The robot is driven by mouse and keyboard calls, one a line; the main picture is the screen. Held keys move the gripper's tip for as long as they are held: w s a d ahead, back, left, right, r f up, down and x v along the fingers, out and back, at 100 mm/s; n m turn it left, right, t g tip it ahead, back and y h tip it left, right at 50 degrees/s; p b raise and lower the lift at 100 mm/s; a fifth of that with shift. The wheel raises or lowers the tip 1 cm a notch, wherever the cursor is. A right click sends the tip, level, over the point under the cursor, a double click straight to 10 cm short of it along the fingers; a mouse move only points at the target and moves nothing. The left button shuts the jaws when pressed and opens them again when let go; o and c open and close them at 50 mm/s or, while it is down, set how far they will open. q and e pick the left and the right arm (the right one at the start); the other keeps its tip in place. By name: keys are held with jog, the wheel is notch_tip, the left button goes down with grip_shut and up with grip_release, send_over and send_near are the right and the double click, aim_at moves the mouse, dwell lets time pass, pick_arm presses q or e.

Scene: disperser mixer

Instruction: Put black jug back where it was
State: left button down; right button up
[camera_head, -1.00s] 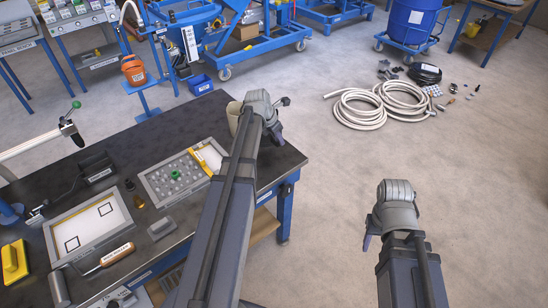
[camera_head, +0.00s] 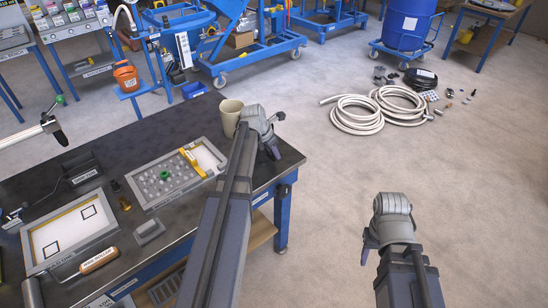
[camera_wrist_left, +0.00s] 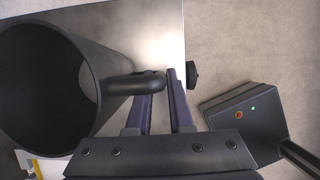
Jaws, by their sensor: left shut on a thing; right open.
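In the left wrist view a black jug (camera_wrist_left: 112,55) fills the left side, seen from above, its mouth toward the camera. My left gripper (camera_wrist_left: 167,78) is shut on its handle (camera_wrist_left: 138,84). The table edge runs just right of the fingers. In the head view my left gripper (camera_head: 268,146) is over the table's right end, partly hidden by its wrist. A cream-looking jug (camera_head: 229,119) shows just left of it; I cannot tell whether this is the same jug. I cannot tell whether the held jug touches the table. My right gripper (camera_head: 369,247) is open and empty over the floor.
The black table (camera_head: 190,118) carries a parts tray (camera_head: 155,198), a marked white tray (camera_head: 45,258), a dark holder (camera_head: 82,172) and an orange-handled tool (camera_head: 98,260). Coiled hoses (camera_head: 360,112) lie on the floor. The tabletop behind the parts tray is clear.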

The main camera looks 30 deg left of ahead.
pick_arm(q)
jog(key=shift+f, duration=0.15)
jog(key=c, duration=0.8)
grip_release()
jog(key=shift+p+v, duration=0.75)
jog(key=shift+v, duration=0.1)
jog(key=p+v, duration=0.9)
jog(key=v, duration=0.1)
jog(key=shift+r+p, duration=0.35)
jog(key=shift+p, duration=0.05)
jog(key=shift+s, duration=0.1)
